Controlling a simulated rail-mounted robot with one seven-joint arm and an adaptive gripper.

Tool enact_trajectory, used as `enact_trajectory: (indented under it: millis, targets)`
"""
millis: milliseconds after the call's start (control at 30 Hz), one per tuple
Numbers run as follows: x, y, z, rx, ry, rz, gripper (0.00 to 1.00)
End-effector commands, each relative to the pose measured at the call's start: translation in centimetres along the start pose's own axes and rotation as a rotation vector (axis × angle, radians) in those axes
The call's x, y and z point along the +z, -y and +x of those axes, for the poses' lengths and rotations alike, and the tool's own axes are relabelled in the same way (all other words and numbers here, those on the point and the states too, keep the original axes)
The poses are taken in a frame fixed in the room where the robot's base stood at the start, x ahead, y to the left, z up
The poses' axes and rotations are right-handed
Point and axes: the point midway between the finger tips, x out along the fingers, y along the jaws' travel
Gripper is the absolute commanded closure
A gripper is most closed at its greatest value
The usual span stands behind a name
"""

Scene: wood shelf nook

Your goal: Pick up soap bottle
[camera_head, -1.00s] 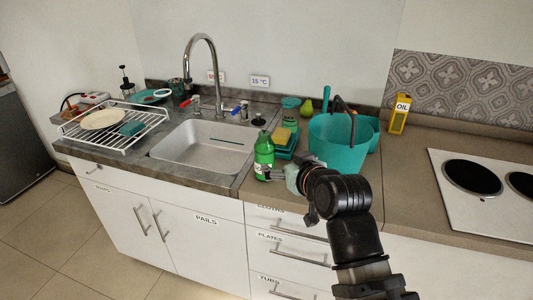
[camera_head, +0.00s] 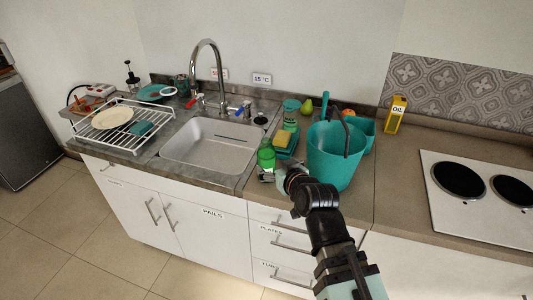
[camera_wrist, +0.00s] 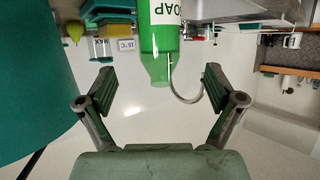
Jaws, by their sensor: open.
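The green soap bottle (camera_head: 266,158) stands on the counter just right of the sink in the head view. My gripper (camera_head: 268,175) is in front of its lower part and hides some of it. In the wrist view the bottle (camera_wrist: 160,45) shows upside down, with its white "SOAP" label cut by the top edge. My gripper (camera_wrist: 158,90) is open there, with one finger on each side of the bottle's line. The bottle appears ahead of the fingertips, and I see no contact.
A teal bucket (camera_head: 334,160) stands close to the right of my gripper. A yellow sponge (camera_head: 283,138) on a teal holder is behind the bottle. The sink (camera_head: 210,145) is left, with a tall faucet (camera_head: 207,58). A stove (camera_head: 478,190) is far right.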

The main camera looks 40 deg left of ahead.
Motion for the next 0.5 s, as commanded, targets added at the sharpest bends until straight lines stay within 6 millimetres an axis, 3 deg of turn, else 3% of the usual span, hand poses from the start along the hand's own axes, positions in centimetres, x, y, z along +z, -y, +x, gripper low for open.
enact_trajectory:
  millis: [400,500]
  targets:
    - [-0.3,0.0,1.8,0.001,0.003,0.001,0.08]
    - [-0.1,0.0,3.6,0.0,0.002,0.001,0.08]
